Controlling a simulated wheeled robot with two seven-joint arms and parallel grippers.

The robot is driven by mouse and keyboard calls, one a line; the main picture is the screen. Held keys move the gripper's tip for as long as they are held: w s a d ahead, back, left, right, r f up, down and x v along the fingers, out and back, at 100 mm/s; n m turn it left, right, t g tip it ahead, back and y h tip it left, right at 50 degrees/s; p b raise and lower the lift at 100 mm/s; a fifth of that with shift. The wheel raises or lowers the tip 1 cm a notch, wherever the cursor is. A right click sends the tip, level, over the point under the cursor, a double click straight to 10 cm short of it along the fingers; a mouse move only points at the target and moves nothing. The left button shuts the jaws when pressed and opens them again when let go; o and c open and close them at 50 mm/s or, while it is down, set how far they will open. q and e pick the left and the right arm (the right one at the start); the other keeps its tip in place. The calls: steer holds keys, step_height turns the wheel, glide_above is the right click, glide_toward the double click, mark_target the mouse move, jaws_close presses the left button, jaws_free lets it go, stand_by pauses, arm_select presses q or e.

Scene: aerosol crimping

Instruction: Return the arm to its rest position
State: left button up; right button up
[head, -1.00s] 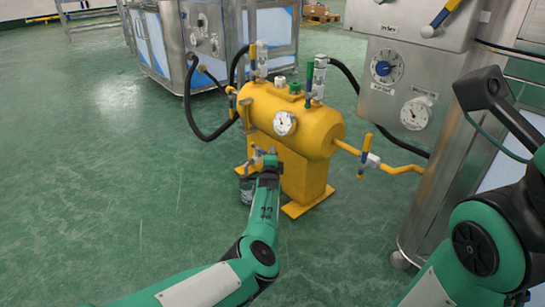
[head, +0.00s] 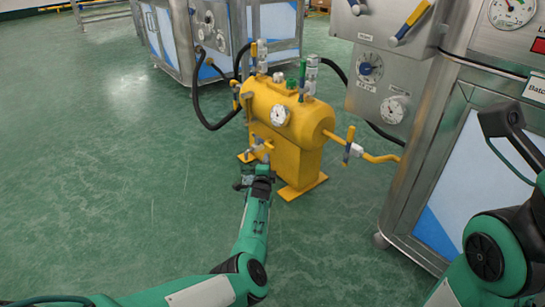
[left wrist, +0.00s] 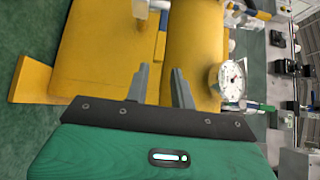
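My left arm (head: 252,228) reaches forward from the lower left in the head view. Its gripper (head: 258,178) is low in front of the yellow tank (head: 303,125), just below a small yellow-handled valve (head: 259,146). In the left wrist view the two grey fingers (left wrist: 161,86) stand apart with nothing between them, and the yellow tank (left wrist: 192,45) fills the space beyond. The gripper looks apart from the valve. My right arm (head: 490,255) is folded at the right edge of the head view; its gripper is not visible.
The tank carries a round gauge (head: 280,115), hoses and a side pipe (head: 375,157) with a yellow-blue valve. A steel cabinet (head: 430,165) stands on the right. Another steel cabinet (head: 277,25) stands behind. The green floor (head: 110,170) at left is clear.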

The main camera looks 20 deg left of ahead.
arm_select(q)
steer(key=shift+s, duration=0.45)
steer(key=shift+d, duration=0.1)
